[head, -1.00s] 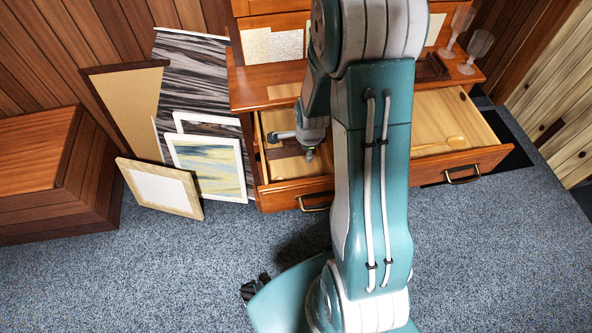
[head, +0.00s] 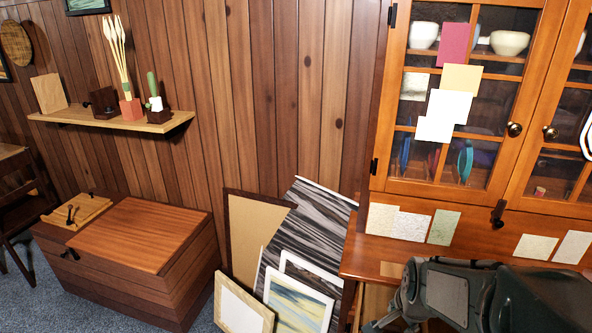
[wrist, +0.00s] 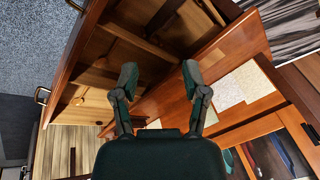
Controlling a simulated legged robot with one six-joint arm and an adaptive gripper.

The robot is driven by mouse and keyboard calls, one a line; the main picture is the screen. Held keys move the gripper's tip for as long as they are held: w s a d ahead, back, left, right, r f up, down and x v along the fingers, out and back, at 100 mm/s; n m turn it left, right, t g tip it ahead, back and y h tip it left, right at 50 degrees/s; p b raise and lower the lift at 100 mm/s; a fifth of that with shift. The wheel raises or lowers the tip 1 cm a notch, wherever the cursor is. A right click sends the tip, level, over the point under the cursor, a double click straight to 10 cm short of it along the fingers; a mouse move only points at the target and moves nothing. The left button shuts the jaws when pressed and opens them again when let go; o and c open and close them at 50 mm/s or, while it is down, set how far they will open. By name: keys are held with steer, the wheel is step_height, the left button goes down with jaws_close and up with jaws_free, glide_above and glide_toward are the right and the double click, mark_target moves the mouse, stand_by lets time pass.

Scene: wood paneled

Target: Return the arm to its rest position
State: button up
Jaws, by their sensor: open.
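My gripper (wrist: 158,82) shows in the wrist view with its two fingers spread apart and nothing between them. It is over the wooden cabinet, with the open drawer (wrist: 95,100) beyond and to the left of the fingers. In the head view my arm is at the bottom right, in front of the cabinet (head: 360,250). The fingertips cannot be made out in that view.
Picture frames (head: 240,308) lean against the paneled wall left of the cabinet. A wooden chest (head: 140,235) stands further left, below a wall shelf (head: 110,120). Glass doors (head: 460,100) with paper notes rise above the cabinet top. Blue carpet shows at the lower left.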

steer(key=s+a+r+n+t, duration=0.1)
steer(key=s+a+r+n, duration=0.2)
steer(key=s+r+n, duration=0.3)
steer(key=s+a+r+n, duration=0.3)
steer(key=s+r+n, duration=0.3)
steer(key=s, duration=0.1)
steer(key=shift+s+r+t+y, duration=0.2)
steer(key=shift+r+t+y, duration=0.1)
steer(key=shift+r+t, duration=0.1)
